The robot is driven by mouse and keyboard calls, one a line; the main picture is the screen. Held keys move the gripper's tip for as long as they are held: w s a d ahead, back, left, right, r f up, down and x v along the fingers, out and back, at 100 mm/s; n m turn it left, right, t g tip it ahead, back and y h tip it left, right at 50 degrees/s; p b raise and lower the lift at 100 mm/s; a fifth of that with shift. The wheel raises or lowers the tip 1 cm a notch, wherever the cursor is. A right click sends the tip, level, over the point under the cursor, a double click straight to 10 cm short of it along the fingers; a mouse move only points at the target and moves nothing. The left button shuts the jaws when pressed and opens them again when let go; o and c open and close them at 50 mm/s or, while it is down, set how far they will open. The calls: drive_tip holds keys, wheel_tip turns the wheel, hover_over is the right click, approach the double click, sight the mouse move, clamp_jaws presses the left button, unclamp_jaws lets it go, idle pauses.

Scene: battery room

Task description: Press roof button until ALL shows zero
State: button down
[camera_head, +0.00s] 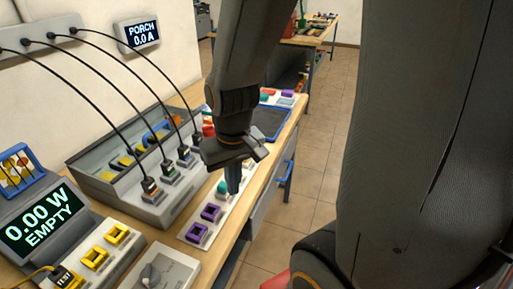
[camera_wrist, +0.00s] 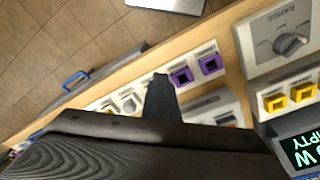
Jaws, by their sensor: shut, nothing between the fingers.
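My gripper (camera_head: 233,188) is shut and empty, pointing down over a white button strip (camera_head: 190,240) along the bench's front edge. In the head view its tip appears close beside a teal round button (camera_head: 222,187); I cannot tell whether it touches anything. Two purple square-framed pieces (camera_head: 211,212) sit on the strip nearer the camera. In the wrist view, my gripper (camera_wrist: 160,80) covers part of the strip, beside the purple pieces (camera_wrist: 181,76). The strip's labels are too small to read, so I cannot tell which button is roof. A wall display (camera_head: 142,35) reads "PORCH 0.0 A"; no display reads ALL.
A meter (camera_head: 42,219) reads "0.00 W EMPTY", with yellow sockets (camera_head: 117,235) beside it. A grey box (camera_head: 165,207) with several black cables stands behind the strip. A range-knob box (camera_head: 160,272) is at the near end.

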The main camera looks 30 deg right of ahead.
drive_tip(key=w+d+r+n+t+y+p, duration=0.1)
drive_tip(key=w+d+n+t+y+p, duration=0.2)
drive_tip(key=w+d+n, duration=1)
drive_tip(key=shift+w+d+r+t+p, duration=0.4)
drive_tip(key=shift+w+d+t+p, duration=1.55)
drive_tip(key=shift+w, duration=2.25)
drive_tip(key=shift+d+f+b, duration=0.15)
drive_tip(key=shift+d+b, duration=0.25)
drive_tip(key=shift+b, duration=0.1)
wheel_tip(320, 180, down, 5)
drive_tip(key=b, duration=0.5)
drive_tip(key=shift+f+b, duration=1.75)
drive_tip(key=shift+f, duration=0.1)
drive_tip(key=shift+f, duration=0.3)
